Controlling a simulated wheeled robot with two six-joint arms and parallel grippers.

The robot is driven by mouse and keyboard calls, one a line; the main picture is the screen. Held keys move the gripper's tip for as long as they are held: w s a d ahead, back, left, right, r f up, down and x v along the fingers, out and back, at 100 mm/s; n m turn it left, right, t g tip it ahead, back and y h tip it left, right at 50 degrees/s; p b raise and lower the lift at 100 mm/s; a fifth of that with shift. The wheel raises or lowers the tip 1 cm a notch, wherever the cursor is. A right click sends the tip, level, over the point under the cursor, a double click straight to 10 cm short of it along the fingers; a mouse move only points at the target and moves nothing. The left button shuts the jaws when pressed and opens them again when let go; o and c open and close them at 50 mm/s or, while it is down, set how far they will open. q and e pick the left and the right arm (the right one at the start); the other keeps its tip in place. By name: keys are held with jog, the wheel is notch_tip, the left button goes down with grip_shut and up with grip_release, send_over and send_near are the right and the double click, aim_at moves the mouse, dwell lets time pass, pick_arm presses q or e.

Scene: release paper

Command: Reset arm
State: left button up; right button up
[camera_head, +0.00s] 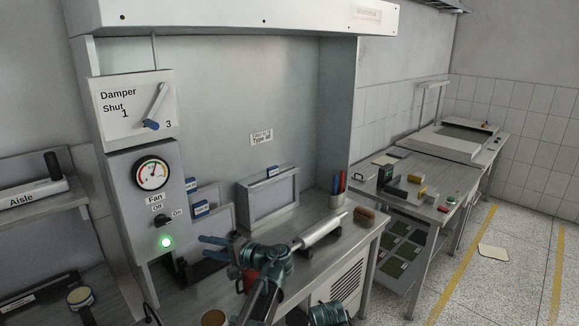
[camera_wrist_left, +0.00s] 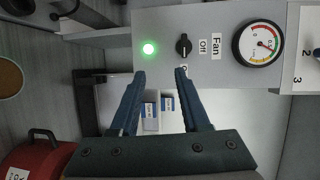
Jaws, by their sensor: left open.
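My left gripper (camera_head: 212,246) is open and empty in front of the fume hood, below and right of the fan panel (camera_head: 135,188). In the left wrist view the two blue fingers (camera_wrist_left: 159,74) stand apart with nothing between them. The fan knob (camera_head: 162,219) lies just beyond the fingertips in that view, and the fingers look clear of it. The green lamp (camera_head: 166,242) below the knob is lit. The dial gauge (camera_head: 152,173) sits above the knob. The damper lever (camera_head: 156,108) has its blue end pointing down.
The hood bench holds a grey framed box (camera_head: 270,198), a metal roller (camera_head: 321,231), a brown brush (camera_head: 366,216) and a pen cup (camera_head: 338,200). A red canister (camera_wrist_left: 38,160) is near my left wrist. A side bench (camera_head: 428,172) stands right; open floor lies beyond.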

pick_arm(q)
jog(key=s+d+f+g+h+b, duration=0.1)
jog(key=s+d+f+h, duration=0.4)
jog(key=f, duration=0.3)
jog(key=s+d+f+g+h, duration=0.25)
jog(key=s+d+f, duration=0.25)
jog(key=s+f, duration=0.25)
jog(key=s+d+f+g+h, duration=0.1)
jog(key=s+d+f+h, duration=0.2)
jog(key=s+d, duration=0.2)
jog(key=s+d+f+g+h+b, duration=0.1)
jog(key=s+d+f+h, duration=0.2)
jog(key=d, duration=0.4)
jog(key=s+h, duration=0.1)
jog(key=s, duration=0.1)
jog(key=shift+s+d, duration=0.25)
jog(key=shift+s, duration=0.15)
